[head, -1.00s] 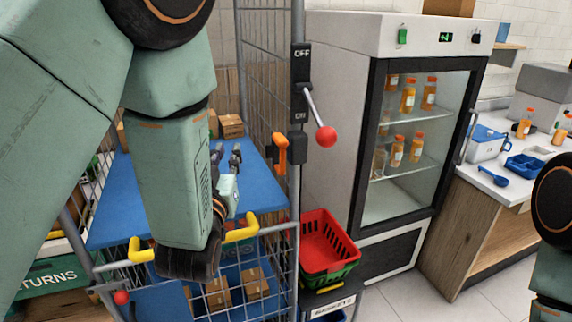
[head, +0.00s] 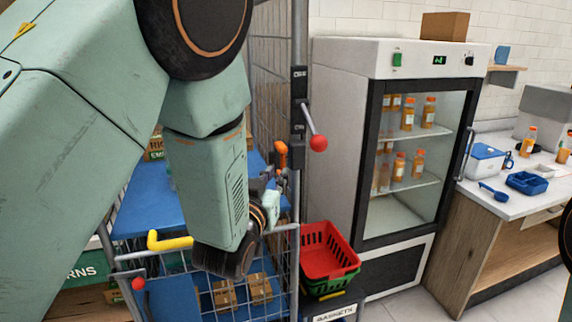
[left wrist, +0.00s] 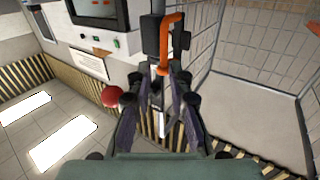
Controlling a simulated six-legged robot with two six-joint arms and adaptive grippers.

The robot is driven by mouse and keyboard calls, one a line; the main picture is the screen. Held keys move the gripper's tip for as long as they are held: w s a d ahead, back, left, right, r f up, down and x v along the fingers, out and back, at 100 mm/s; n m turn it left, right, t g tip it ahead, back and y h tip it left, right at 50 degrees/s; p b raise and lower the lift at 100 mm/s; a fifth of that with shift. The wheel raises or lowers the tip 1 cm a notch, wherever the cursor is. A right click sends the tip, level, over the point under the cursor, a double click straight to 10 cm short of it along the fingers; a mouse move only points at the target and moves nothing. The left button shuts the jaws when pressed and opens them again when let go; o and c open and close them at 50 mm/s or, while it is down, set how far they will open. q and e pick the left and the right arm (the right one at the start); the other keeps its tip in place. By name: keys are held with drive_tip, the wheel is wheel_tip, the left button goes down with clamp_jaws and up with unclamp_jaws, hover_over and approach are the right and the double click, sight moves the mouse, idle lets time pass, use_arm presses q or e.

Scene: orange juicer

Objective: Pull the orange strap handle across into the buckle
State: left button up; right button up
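The orange strap handle (head: 281,153) hangs upright by the cart's front post, beside a black block; it also shows in the left wrist view (left wrist: 172,42). I cannot tell whether that black block (left wrist: 152,36) is the buckle. My left gripper (head: 270,176) is just below the handle in the head view. In the left wrist view its two fingers (left wrist: 163,80) are apart, with the handle's lower end between or just beyond their tips; contact is unclear. My right gripper is out of view; only part of my right arm shows at the right edge.
The wire cage cart has a blue shelf (head: 150,200) and a yellow handle (head: 168,242). A red basket (head: 327,250) stands right of the post, before a glass-door fridge (head: 345,120).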

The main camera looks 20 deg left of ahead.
sight(282, 164)
use_arm(q)
drive_tip(key=w, duration=0.4)
drive_tip(key=w+p, duration=0.1)
drive_tip(key=w, duration=0.2)
drive_tip(key=shift+a+f, duration=0.2)
drive_tip(key=shift+a, duration=0.15)
drive_tip(key=shift+w+d+r, duration=0.1)
drive_tip(key=shift+w+d, duration=0.1)
drive_tip(key=shift+w, duration=0.15)
drive_tip(key=shift+w+a, duration=0.2)
drive_tip(key=shift+a, duration=0.15)
drive_tip(key=shift+d, duration=0.3)
clamp_jaws()
drive_tip(key=shift+a, duration=0.2)
drive_tip(key=shift+d, duration=0.1)
